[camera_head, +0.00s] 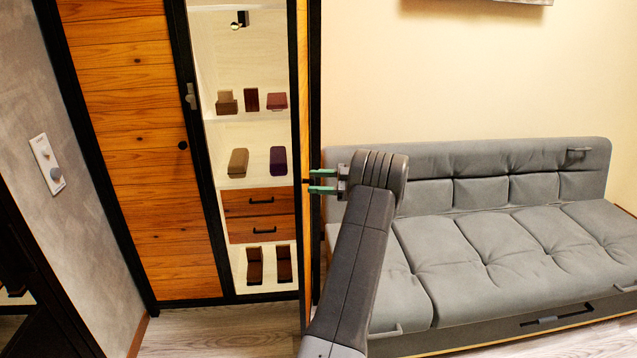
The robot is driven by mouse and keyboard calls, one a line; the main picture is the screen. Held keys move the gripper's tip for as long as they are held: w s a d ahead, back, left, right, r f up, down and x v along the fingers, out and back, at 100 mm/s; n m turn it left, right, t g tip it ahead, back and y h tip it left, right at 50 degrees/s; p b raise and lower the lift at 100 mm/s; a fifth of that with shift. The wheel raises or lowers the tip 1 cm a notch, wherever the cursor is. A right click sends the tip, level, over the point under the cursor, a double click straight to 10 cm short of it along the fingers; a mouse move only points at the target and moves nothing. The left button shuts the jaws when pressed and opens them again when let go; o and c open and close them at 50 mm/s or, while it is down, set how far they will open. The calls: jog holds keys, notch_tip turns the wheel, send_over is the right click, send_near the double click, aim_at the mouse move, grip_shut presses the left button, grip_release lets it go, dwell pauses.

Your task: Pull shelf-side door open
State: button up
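The shelf-side door (303,110) is seen nearly edge-on as a narrow wooden strip in a dark frame, right of the lit shelves. It stands swung out from the cabinet front. A small dark knob (305,181) shows at this door. My gripper (322,181) is just right of the knob, its two green fingers apart, one above the other and pointing left. I see nothing between the fingers. Whether the tips touch the door or knob, I cannot tell.
Shelves (245,119) hold several small boxes above two drawers (258,203). A closed wooden door (150,150) with a dark knob is at left. A grey sofa (480,240) stands close right of my arm. Some floor (215,325) is clear in front of the cabinet.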

jog(key=s+d+p, duration=0.1)
jog(key=d+p, duration=0.4)
jog(key=d, duration=0.8)
jog(key=shift+s+d, duration=0.3)
jog(key=shift+s, duration=0.1)
jog(key=shift+a+f+b, duration=0.1)
jog(key=shift+f+b, duration=0.05)
jog(key=shift+b, duration=0.2)
jog(key=w+a+b, duration=0.1)
jog(key=a+b, duration=0.3)
jog(key=a, duration=0.9)
jog(key=shift+w+r, duration=0.2)
jog(key=shift+w, duration=0.2)
